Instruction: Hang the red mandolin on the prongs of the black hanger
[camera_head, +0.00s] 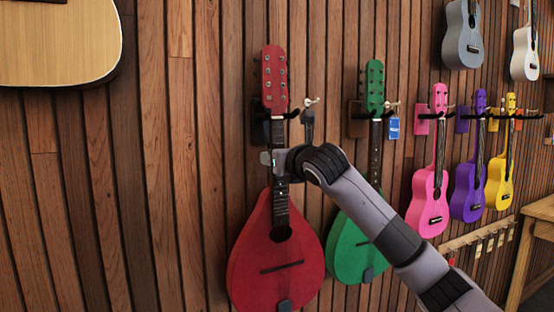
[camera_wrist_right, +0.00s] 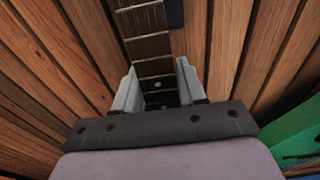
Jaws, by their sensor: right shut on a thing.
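The red mandolin (camera_head: 276,262) is upright against the wood-slat wall, with its red headstock (camera_head: 273,82) at the top. The black hanger (camera_head: 259,130) is mostly hidden behind its neck; a prong (camera_head: 294,114) shows to the right, just under the headstock. The neck appears to lie between the prongs; I cannot tell whether the headstock rests on them. My right gripper (camera_head: 277,161) is shut on the neck, below the hanger. In the right wrist view my gripper's fingers (camera_wrist_right: 158,92) flank the fretted neck (camera_wrist_right: 146,30). My left gripper is not in view.
A green mandolin (camera_head: 356,243) hangs close on the right, behind my right arm; its edge shows in the wrist view (camera_wrist_right: 297,132). Pink (camera_head: 431,200), purple (camera_head: 467,192) and yellow (camera_head: 500,185) ukuleles hang further right. A large guitar body (camera_head: 60,45) is at upper left.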

